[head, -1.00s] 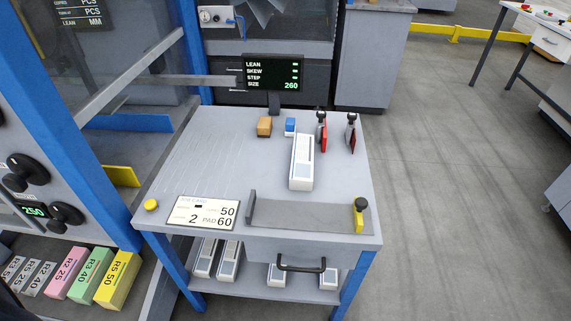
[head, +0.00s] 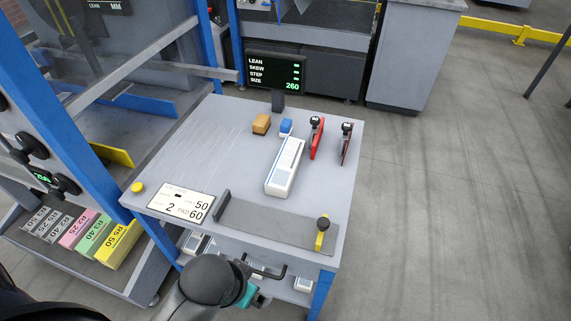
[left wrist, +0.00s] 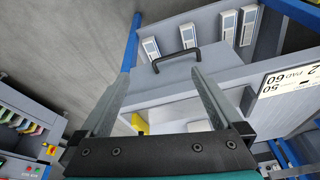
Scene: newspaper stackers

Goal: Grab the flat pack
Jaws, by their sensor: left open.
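A long flat white pack with a blue-grey printed top (head: 285,167) lies on the grey tabletop. Similar narrow white packs lie on the shelf under the table, partly hidden by my left arm in the head view; in the left wrist view several show, such as one white pack (left wrist: 228,27). My left gripper (left wrist: 163,75) is open with nothing between its fingers. It is low at the table's front, by the black drawer handle (left wrist: 177,60), which lies beyond the fingertips. My right gripper is out of view.
A display (head: 275,71) stands behind. Floor at right is clear.

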